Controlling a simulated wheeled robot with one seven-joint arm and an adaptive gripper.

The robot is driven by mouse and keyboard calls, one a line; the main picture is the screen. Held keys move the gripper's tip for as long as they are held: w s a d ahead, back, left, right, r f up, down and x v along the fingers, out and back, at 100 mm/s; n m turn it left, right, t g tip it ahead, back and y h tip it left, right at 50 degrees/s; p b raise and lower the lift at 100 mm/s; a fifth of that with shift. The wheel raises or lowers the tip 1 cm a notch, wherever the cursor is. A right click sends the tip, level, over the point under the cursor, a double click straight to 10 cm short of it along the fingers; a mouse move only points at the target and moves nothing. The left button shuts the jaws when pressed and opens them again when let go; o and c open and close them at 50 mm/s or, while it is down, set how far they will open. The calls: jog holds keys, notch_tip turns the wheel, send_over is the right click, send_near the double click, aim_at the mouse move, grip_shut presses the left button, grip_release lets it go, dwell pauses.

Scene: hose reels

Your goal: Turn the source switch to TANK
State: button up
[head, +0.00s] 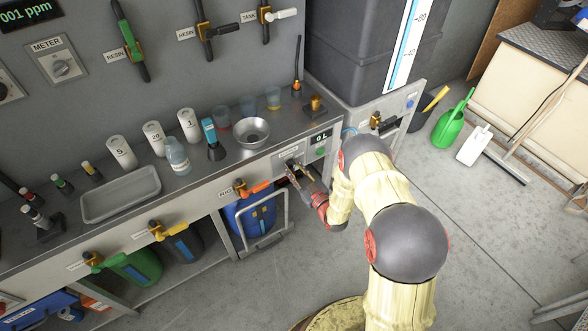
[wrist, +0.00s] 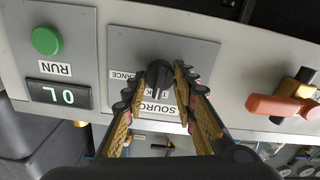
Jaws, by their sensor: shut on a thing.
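The source switch (wrist: 157,76) is a small black knob on a grey plate, with upside-down SOURCE lettering beside it in the wrist view. Other words on the plate are partly hidden by my fingers, so I cannot read the pointer's setting for certain. My gripper (wrist: 158,82) has a finger on each side of the knob and is shut on it. In the head view, my gripper (head: 298,172) reaches the front panel of the bench below the steel bowl, and it mostly covers the switch there.
A green RUN button (wrist: 46,40) and a display (wrist: 60,94) reading 0 L sit beside the switch. An orange-handled valve (wrist: 285,103) is on its other side. The bench top (head: 200,190) holds a steel bowl (head: 253,132), cups and a tray (head: 121,194). Open floor lies right of my arm.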

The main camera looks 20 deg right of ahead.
jog(key=shift+f+n, duration=0.1)
jog(key=shift+n, duration=0.3)
jog(key=o, duration=1.2)
jog(key=shift+c, duration=0.2)
jog(key=v, duration=1.2)
